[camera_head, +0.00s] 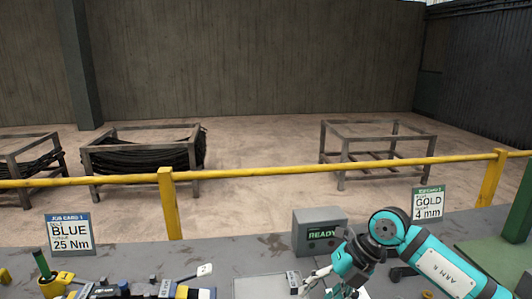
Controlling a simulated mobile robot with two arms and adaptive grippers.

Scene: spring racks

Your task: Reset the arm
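My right arm, teal and dark grey, comes in from the lower right and bends down toward the bench. Its gripper (318,282) is low in the picture, in front of the grey box and beside a light grey plate (262,287). The fingers are small and partly cut by the bottom edge, so I cannot tell whether they are open or hold anything. My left gripper is not in view.
A grey box (318,221) with a green READY display stands on the bench (225,255). Job cards read BLUE 25 Nm (70,232) and GOLD 4 mm (428,204). Tools crowd the lower left. A yellow rail (260,172) and metal racks (375,140) lie beyond.

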